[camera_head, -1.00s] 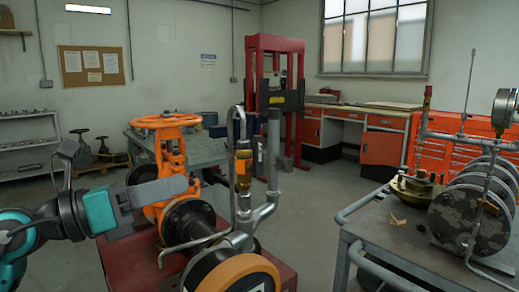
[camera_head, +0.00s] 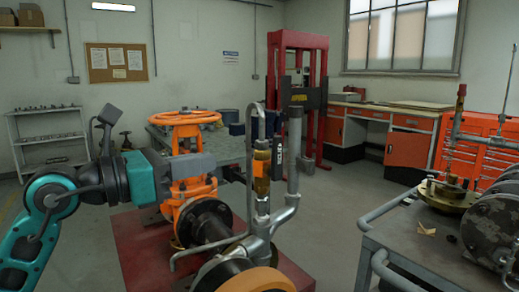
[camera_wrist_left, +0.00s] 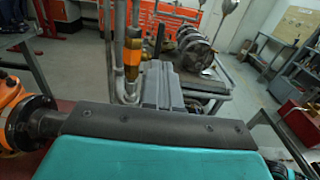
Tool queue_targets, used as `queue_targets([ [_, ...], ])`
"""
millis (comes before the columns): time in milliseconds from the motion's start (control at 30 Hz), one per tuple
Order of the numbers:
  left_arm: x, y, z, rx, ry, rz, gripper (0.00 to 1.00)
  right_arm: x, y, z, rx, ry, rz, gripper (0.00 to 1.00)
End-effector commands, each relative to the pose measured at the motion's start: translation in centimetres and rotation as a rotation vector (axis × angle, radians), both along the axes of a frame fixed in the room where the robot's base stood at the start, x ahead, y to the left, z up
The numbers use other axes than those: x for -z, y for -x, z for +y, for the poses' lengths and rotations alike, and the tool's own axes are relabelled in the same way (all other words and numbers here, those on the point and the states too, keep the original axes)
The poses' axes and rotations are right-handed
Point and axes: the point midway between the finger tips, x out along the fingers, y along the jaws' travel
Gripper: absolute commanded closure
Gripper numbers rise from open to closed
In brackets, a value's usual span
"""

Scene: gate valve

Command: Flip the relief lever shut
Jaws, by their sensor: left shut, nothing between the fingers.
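The relief valve (camera_head: 262,172) is a brass fitting on the grey pipework. A narrow dark upright part with pale lettering (camera_head: 278,158) stands close to its right side and looks like the relief lever; its exact position is unclear. My left gripper (camera_head: 236,174) reaches in from the left at the height of the brass body, its tip partly hidden near the valve. It is shut and empty. In the left wrist view the grey fingers (camera_wrist_left: 172,88) point forward, and the brass valve (camera_wrist_left: 132,58) stands just left of them. Contact with the lever cannot be told. My right gripper is not in view.
The orange gate valve with its handwheel (camera_head: 184,118) stands behind my left arm. A black flange (camera_head: 205,222) and a bent grey pipe (camera_head: 293,150) crowd the valve. A grey cart (camera_head: 400,235) with metal parts is at the right. Floor between is clear.

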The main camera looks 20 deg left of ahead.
Motion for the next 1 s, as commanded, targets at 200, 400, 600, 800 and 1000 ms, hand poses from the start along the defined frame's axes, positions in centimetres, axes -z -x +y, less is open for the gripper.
queue_targets([
  [200,-0.4,-3.4,-2.7,0.003,0.005,-0.002,1.0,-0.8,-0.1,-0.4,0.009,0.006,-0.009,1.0],
  [400,-0.3,-6.6,-5.3,0.003,0.003,-0.001,1.0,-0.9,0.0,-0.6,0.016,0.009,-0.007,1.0],
  [600,-0.2,-8.7,-6.8,0.001,0.002,-0.001,1.0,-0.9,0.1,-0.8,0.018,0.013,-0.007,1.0],
  [800,-0.1,-9.3,-7.3,0.001,0.001,-0.002,1.0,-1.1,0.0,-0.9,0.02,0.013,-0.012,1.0],
  [1000,-0.1,-9.3,-7.3,0.001,0.0,-0.001,1.0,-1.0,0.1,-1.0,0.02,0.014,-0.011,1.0],
])
